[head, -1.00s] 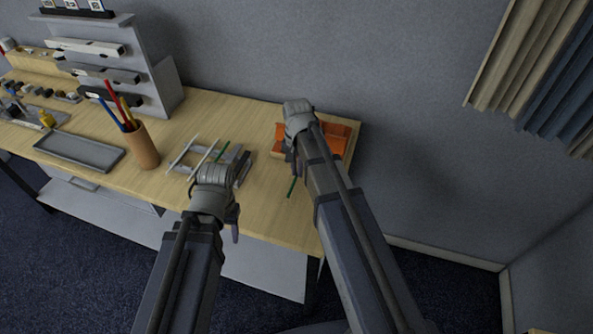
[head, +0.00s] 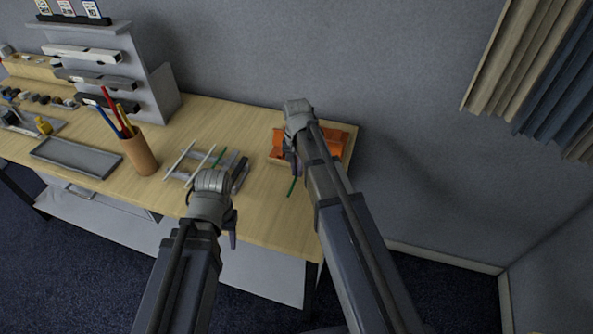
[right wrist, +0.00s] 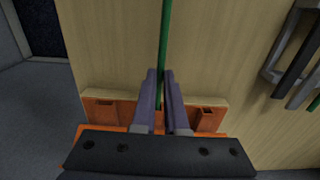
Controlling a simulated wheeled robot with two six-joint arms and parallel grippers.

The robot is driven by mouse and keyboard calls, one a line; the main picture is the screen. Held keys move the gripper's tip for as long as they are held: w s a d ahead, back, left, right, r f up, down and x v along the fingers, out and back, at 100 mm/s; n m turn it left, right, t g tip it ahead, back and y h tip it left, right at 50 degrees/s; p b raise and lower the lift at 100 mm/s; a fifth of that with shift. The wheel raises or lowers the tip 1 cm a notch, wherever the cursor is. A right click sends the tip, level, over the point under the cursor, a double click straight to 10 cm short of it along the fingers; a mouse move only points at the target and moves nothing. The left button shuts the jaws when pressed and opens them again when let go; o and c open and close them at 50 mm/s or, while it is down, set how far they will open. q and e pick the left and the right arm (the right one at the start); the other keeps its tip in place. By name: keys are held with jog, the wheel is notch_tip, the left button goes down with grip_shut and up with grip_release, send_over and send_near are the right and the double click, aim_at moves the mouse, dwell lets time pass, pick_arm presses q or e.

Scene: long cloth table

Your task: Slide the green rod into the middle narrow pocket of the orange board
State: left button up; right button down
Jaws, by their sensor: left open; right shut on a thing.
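The orange board (head: 338,143) lies on a pale wooden base at the right end of the table, partly hidden by my right arm. My right gripper (right wrist: 163,75) is shut on the green rod (right wrist: 165,35), which extends away from the fingers over the table. The rod also shows below the gripper in the head view (head: 291,187). I cannot tell whether its hidden end touches the board. My left gripper (head: 211,212) is open, in front of the rack.
A light grey rack (head: 178,165) holds rods, one green, behind my left gripper. A brown cup (head: 141,155) of coloured sticks and a grey tray (head: 75,157) stand further left. A grey stepped shelf stands at the back left. Bare tabletop lies between rack and board.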

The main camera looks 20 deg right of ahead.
aim_at(291, 188)
jog(key=shift+w+d, duration=0.7)
jog(key=shift+w, duration=0.3)
jog(key=shift+w+d, duration=0.65)
jog(key=shift+w, duration=0.35)
jog(key=shift+s+a, duration=1)
jog(key=shift+s, duration=0.5)
jog(key=shift+s+a, duration=1)
jog(key=shift+s, duration=0.45)
jog(key=shift+s+a, duration=1)
jog(key=shift+s, duration=0.5)
jog(key=shift+w+d, duration=0.5)
jog(key=shift+w, duration=0.3)
jog(key=shift+w+d, duration=0.5)
jog(key=shift+w, duration=0.25)
